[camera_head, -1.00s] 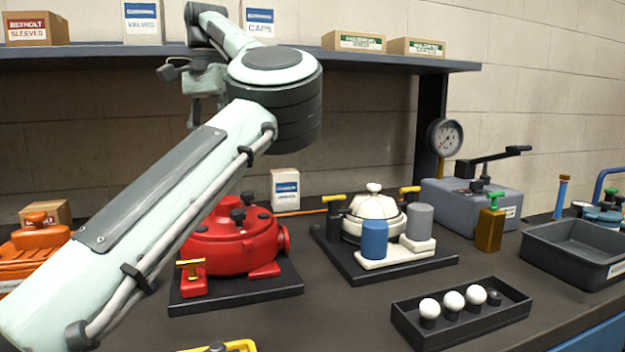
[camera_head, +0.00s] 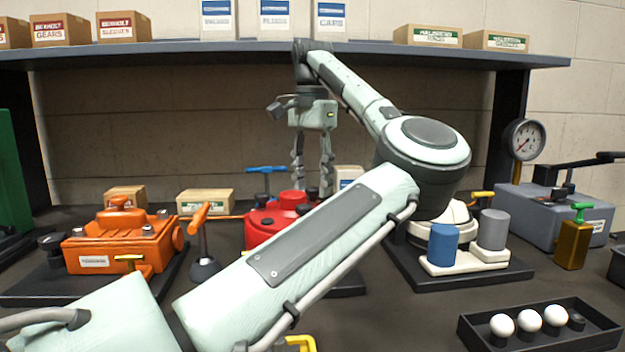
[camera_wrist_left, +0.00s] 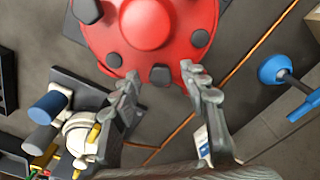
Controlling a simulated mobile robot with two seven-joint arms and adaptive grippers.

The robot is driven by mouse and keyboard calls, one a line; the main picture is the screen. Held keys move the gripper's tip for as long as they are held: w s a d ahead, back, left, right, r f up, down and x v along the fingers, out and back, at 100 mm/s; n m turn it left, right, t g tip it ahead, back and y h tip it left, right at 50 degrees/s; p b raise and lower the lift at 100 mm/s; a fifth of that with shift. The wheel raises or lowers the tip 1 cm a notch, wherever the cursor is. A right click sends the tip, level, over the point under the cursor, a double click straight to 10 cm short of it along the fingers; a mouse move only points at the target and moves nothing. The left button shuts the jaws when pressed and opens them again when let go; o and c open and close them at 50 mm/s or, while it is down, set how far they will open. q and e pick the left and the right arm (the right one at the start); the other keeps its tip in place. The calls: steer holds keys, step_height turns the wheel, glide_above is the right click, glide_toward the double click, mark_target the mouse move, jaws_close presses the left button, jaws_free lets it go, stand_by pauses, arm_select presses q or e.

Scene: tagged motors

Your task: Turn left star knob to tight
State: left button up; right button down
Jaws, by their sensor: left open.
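The red motor (camera_head: 262,226) stands behind my left arm in the head view, which hides much of it. In the left wrist view its round red housing (camera_wrist_left: 150,25) fills the top middle, with several dark knobs around the rim. One dark knob (camera_wrist_left: 160,75) lies between my fingertips; others are at the upper left (camera_wrist_left: 88,10) and right (camera_wrist_left: 199,38). I cannot tell which is the left star knob. My left gripper (camera_head: 312,187) is open, pointing down over the motor's back part. Its fingers (camera_wrist_left: 160,73) straddle the near knob; contact is unclear.
An orange motor (camera_head: 115,240) and an orange-handled tool (camera_head: 200,238) stand left. A blue T-handled tool (camera_head: 265,170) stands behind the red motor. A white motor (camera_head: 455,212) with blue and grey cylinders is right. A shelf (camera_head: 250,47) runs above.

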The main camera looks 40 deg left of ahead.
arm_select(q)
steer(key=shift+c, duration=0.2)
jaws_close()
arm_select(e)
steer(key=shift+w+d, duration=0.15)
steer(key=shift+d, duration=0.35)
